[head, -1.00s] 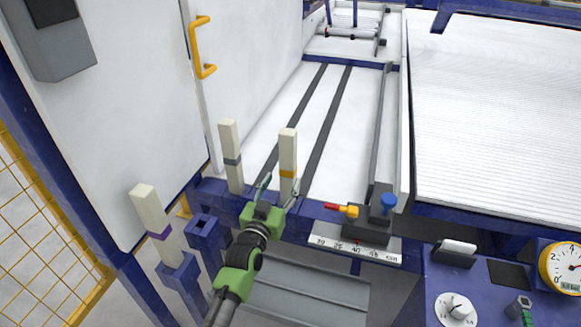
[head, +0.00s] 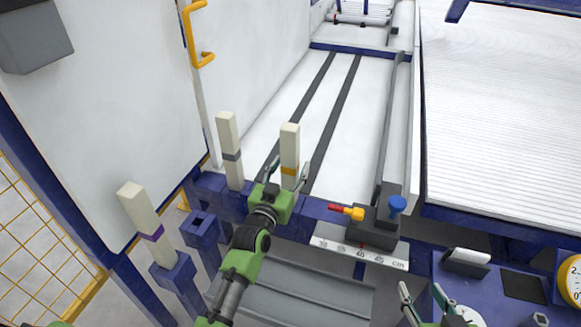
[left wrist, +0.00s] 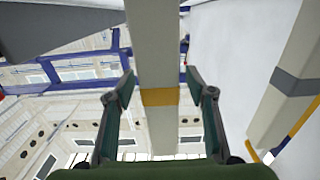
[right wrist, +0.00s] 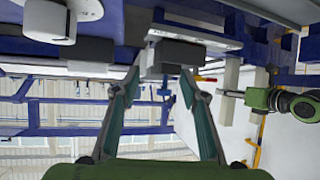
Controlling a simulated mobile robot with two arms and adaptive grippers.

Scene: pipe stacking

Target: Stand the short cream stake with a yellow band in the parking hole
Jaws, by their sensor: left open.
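The short cream stake with a yellow band (head: 290,140) stands upright in the blue front rail (head: 318,207). My left gripper (head: 288,172) is open, with one finger on each side of this stake near its band. The left wrist view shows the stake (left wrist: 155,50) between the parted fingers, with gaps on both sides. A blue post with an empty square hole (head: 201,222) stands to the left of the gripper. My right gripper (head: 420,292) is open and empty at the bottom edge; its parted fingers also show in the right wrist view (right wrist: 160,78).
A grey-banded cream stake (head: 229,135) stands just left of the yellow-banded one. A purple-banded stake (head: 138,208) leans in view in a blue socket further left. A stop block with a blue knob (head: 397,204) sits on the rail at right. A white panel (head: 110,120) rises behind.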

